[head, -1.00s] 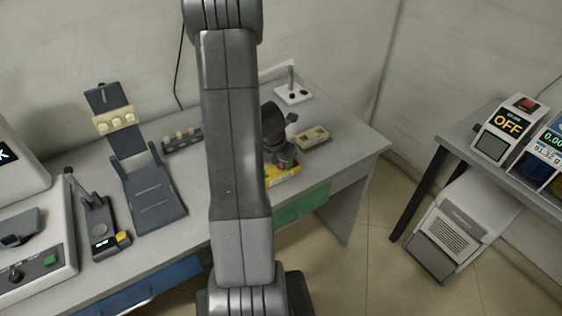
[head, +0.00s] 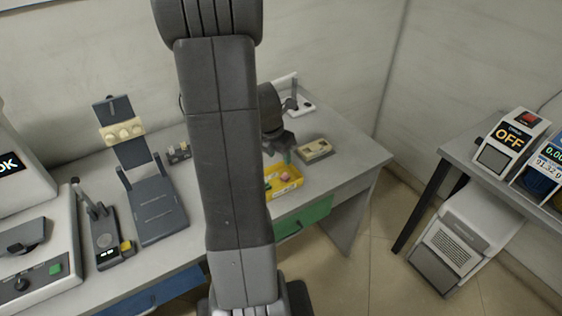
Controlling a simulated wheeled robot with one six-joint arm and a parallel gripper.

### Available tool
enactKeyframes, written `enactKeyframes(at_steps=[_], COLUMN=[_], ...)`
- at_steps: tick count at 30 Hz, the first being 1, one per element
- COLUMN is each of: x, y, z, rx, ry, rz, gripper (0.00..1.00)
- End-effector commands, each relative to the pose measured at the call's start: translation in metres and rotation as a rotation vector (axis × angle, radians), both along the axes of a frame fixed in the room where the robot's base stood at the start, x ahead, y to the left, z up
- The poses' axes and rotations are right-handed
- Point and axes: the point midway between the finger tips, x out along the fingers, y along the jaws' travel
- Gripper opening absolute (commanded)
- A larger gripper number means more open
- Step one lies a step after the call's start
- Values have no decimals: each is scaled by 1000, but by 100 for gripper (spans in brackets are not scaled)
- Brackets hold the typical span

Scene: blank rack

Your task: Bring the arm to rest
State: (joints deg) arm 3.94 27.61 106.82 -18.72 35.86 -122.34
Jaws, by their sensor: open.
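My gripper (head: 281,150) is in the head view, right of my large grey arm link, above the back right part of the grey desk (head: 340,180). It hangs over a yellow tray (head: 296,188) that holds small coloured items. The jaws are small in this view and partly hidden. I see nothing clearly held between them. My arm link crosses the middle of the picture and hides part of the desk and the left part of the tray.
A dark rack (head: 154,205) and a small device (head: 108,243) stand left. A side table (head: 462,150) carries instruments, including one reading OFF (head: 509,138).

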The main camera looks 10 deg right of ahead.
Motion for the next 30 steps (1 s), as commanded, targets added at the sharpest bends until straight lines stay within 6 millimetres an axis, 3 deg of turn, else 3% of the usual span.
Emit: enactKeyframes(at_steps=[6,18,23,30], x=[-2,-2,0,6], y=[3,2,-1,-8], z=[13,11,-4,-43], rx=[-1,0,0,-1], ry=[0,2,4,6], rz=[2,1,-1,0], gripper=[42,42,42,42])
